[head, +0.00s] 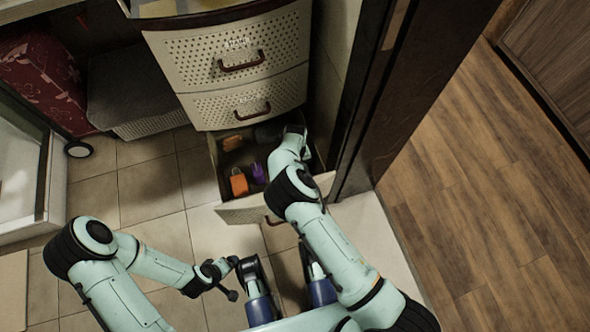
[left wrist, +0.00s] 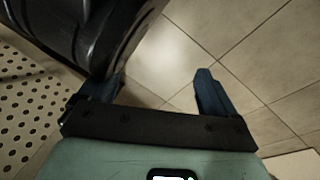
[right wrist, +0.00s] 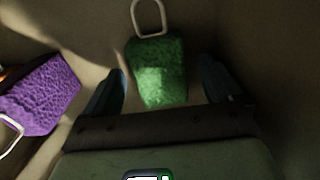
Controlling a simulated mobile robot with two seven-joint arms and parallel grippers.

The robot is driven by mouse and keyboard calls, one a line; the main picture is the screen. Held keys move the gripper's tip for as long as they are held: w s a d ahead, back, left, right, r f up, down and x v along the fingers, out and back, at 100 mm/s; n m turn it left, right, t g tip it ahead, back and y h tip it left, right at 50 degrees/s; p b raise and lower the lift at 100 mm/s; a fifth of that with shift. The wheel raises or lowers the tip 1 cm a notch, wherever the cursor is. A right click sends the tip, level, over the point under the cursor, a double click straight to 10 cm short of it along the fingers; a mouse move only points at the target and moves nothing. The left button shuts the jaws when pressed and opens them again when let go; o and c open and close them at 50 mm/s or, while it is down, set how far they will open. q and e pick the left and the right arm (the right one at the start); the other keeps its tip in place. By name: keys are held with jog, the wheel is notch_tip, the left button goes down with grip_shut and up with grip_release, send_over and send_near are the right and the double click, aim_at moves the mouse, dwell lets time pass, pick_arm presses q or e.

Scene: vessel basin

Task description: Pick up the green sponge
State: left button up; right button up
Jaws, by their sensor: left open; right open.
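The green sponge (right wrist: 157,60), with a pale loop at its far end, lies in the drawer in the right wrist view. My right gripper (right wrist: 162,75) is open, its two fingers on either side of the sponge's near part, with visible gaps. In the head view my right arm reaches into the open bottom drawer (head: 245,213), and the green sponge cannot be made out there. My left gripper (head: 233,279) is open and empty above the floor, outside the drawer; its spread fingers also show in the left wrist view (left wrist: 161,80).
A purple sponge (right wrist: 42,97) lies left of my right gripper; it also shows in the head view (head: 258,172). An orange item (head: 239,183) is beside it in the drawer. Drawer walls and the dark door frame (head: 385,95) bound the right arm.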

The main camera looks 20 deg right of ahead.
jog(key=shift+f, duration=0.35)
pick_arm(q)
jog(key=shift+s+f, duration=0.15)
jog(key=shift+s, duration=0.05)
pick_arm(e)
jog(key=shift+r, duration=0.1)
jog(key=c, duration=1.1)
pick_arm(q)
jog(key=w+r+t+p, duration=0.1)
jog(key=w+r+p, duration=0.2)
jog(key=r, duration=0.2)
pick_arm(e)
notch_tip(320, 180, up, 8)
jog(key=shift+r, duration=0.15)
pick_arm(q)
jog(key=s+d+r+g+h+p, duration=0.1)
jog(key=s+d+r+p, duration=0.2)
jog(key=s, duration=0.2)
jog(key=shift+s+d+m+g, duration=0.4)
pick_arm(e)
notch_tip(320, 180, up, 12)
jog(key=shift+f, duration=0.1)
